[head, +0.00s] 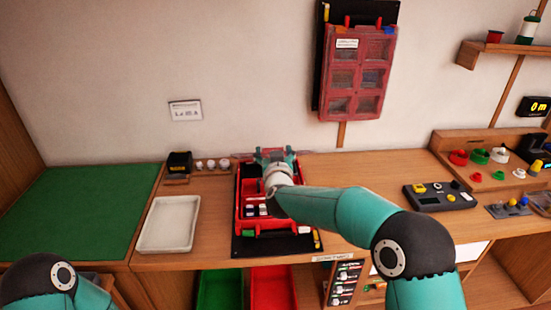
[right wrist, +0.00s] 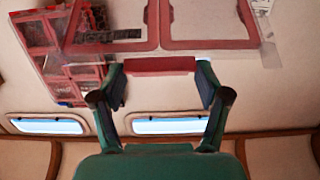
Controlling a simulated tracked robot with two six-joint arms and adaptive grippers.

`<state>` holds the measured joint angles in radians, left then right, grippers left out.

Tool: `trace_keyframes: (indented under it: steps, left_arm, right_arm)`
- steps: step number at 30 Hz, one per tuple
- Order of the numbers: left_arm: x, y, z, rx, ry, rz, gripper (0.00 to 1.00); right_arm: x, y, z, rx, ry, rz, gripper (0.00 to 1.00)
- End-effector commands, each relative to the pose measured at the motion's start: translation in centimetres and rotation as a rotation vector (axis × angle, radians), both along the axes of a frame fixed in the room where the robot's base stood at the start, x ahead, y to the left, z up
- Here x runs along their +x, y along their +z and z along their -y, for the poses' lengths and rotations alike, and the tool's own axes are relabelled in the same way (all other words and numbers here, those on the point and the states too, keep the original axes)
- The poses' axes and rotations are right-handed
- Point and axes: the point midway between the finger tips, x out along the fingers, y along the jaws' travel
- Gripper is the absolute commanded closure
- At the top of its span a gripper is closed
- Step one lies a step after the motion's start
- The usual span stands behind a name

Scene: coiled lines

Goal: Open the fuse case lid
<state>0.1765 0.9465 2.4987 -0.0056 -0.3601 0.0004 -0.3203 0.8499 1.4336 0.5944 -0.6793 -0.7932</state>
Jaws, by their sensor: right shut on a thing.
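The red fuse case (head: 240,213) sits on a black board on the table, its inside uncovered and holding small white and dark parts. My right gripper (head: 275,154) is at the far side of the case, its arm reaching over the case from the right. In the right wrist view my right gripper (right wrist: 160,70) is shut on a red tab (right wrist: 158,65) at the edge of a clear, red-framed lid (right wrist: 155,25). The lid appears raised; its exact angle is hard to tell. My left arm shows at lower left; its gripper is out of view.
A white tray (head: 169,224) and green mat (head: 70,215) lie left of the case. A red windowed panel (head: 336,72) hangs on the wall behind. A dark control box (head: 439,197) stands right. Green (head: 220,290) and red (head: 272,290) bins sit below the table.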

Motion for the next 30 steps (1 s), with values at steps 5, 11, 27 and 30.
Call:
trace_keyframes:
  steps: [5,11,27,30]
  left_arm:
    - [-0.01,0.17,0.00,0.000,0.000,0.000,1.00]
    - [-0.01,0.14,0.00,0.000,0.000,0.000,1.00]
    - [0.00,0.21,0.00,0.000,0.000,0.000,1.00]
    - [0.00,0.21,0.00,0.000,0.000,0.000,1.00]
  right_arm:
    - [0.26,0.12,0.13,-0.001,-0.002,0.000,0.88]
    - [0.23,0.02,0.15,0.000,-0.003,-0.001,0.88]
    - [0.02,0.03,0.06,0.000,-0.001,-0.003,0.12]
    - [-0.48,0.16,0.03,0.000,-0.001,-0.002,0.12]
